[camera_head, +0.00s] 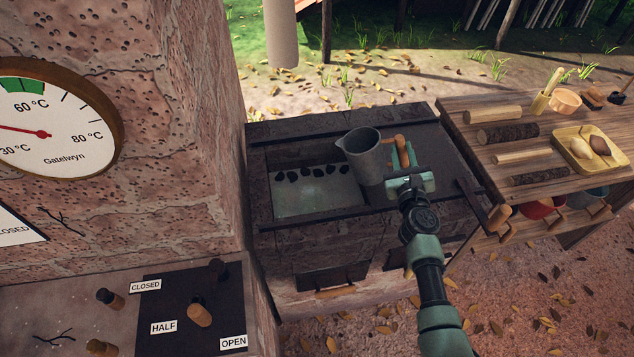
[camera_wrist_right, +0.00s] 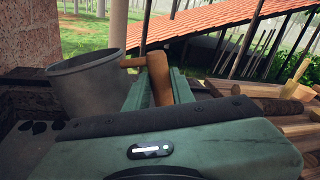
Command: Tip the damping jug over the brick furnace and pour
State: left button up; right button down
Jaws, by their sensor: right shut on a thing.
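The damping jug (camera_head: 364,157) is a grey metal jug with a spout on its left and a wooden handle (camera_head: 402,150) on its right. My right gripper (camera_head: 405,172) is shut on that handle. The jug looks upright, above the right part of the brick furnace (camera_head: 262,215); I cannot tell whether it touches the top. The furnace has a rectangular opening (camera_head: 310,195) left of the jug, with several dark lumps along its far edge. The jug (camera_wrist_right: 85,85) and the handle (camera_wrist_right: 159,78) also show in the right wrist view. The jug's inside is mostly hidden. My left gripper is out of view.
A wooden table (camera_head: 470,190) with logs, a yellow tray (camera_head: 568,160) and a small bowl (camera_head: 566,101) stands to the right. A brick wall with a temperature dial (camera_head: 50,118) rises at the left. A lever panel (camera_head: 180,310) marked CLOSED, HALF and OPEN lies below it.

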jog(key=shift+d+r+m, duration=0.15)
jog(key=shift+r+m, duration=0.25)
jog(key=shift+m, duration=0.7)
jog(key=shift+r, duration=0.1)
notch_tip(320, 180, up, 3)
jog(key=p, duration=0.3)
